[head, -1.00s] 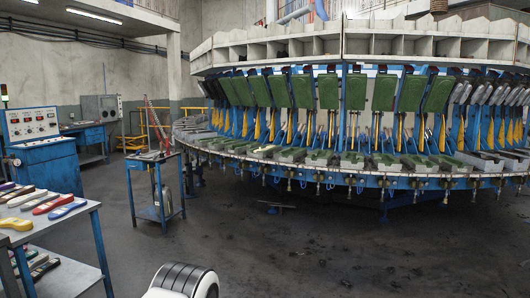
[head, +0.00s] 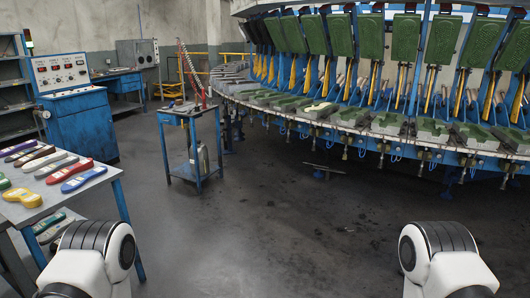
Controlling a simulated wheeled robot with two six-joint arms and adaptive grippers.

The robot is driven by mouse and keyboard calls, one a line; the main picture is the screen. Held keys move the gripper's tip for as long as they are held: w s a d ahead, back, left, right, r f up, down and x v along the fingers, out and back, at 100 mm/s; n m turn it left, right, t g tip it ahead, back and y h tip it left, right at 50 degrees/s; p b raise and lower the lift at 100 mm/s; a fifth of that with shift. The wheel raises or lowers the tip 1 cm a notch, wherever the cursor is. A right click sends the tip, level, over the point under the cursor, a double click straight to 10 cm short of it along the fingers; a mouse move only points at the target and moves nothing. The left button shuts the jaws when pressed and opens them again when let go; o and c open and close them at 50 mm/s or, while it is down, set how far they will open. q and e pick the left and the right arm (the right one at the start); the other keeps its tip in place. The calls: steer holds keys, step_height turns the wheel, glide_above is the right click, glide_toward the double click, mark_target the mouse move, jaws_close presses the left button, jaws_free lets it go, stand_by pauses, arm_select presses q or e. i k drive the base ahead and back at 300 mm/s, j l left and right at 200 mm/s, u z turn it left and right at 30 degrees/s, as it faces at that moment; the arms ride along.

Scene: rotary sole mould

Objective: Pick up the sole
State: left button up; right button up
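A pale cream sole (head: 321,107) appears to lie on one of the green moulds along the near edge of the round sole-mould machine (head: 290,117). It is small at this distance. The frames do not show which sole the task means. Parts of my two arms show at the bottom left and bottom right, but neither gripper is in view.
The grey-topped table (head: 103,181) has a lower shelf with more soles. A small blue cart (head: 189,110) stands between it and the machine. A blue control cabinet (head: 82,127) stands behind the table.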

mark_target(322, 105)
steer(key=i+j, duration=0.1)
steer(key=i, duration=2.4)
